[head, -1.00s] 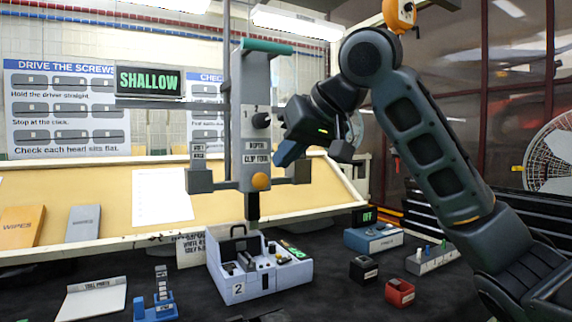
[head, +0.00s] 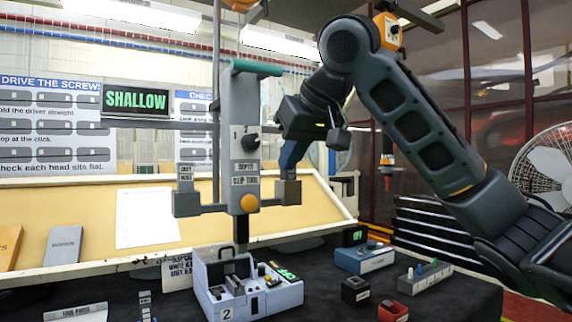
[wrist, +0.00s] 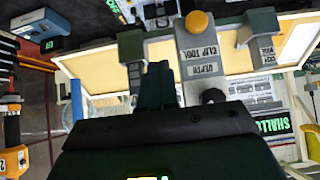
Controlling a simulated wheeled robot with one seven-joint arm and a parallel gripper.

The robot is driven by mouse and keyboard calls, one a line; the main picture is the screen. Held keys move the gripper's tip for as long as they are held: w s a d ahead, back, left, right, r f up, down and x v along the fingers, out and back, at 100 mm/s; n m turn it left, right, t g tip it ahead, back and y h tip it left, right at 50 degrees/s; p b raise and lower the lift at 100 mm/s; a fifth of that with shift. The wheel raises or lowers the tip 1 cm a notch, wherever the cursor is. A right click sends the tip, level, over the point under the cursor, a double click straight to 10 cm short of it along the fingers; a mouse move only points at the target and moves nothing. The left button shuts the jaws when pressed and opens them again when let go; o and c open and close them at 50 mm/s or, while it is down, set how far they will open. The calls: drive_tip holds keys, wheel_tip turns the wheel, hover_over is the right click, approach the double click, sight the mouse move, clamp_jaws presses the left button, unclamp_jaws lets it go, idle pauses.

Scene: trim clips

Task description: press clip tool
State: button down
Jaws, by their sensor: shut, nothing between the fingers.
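The clip tool (head: 244,120) is a grey upright column with a green top handle, a dark side knob, an orange button (head: 249,203) and a grey block on each side. Its black tip points down over a pale case marked 2 (head: 255,299); I cannot tell if they touch. My gripper (head: 288,164) is shut and empty, its blue fingers pointing down just above the right block (head: 288,192). I cannot tell whether they touch it. In the wrist view, the shut fingers (wrist: 157,80) show beside the tool, which appears inverted with its orange button (wrist: 197,21).
A green-lit sign (head: 136,99) reads SHALLOW. A blue box (head: 364,258), a black cube (head: 355,291), a red bin (head: 393,312) and a grey peg rack (head: 425,277) stand right of the case. A cream panel (head: 90,225) stands behind.

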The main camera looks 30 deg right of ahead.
drive_tip(key=x, duration=0.8)
drive_tip(key=shift+w+f+p, duration=0.15)
drive_tip(key=shift+p, duration=0.25)
drive_tip(key=shift+f, duration=0.1)
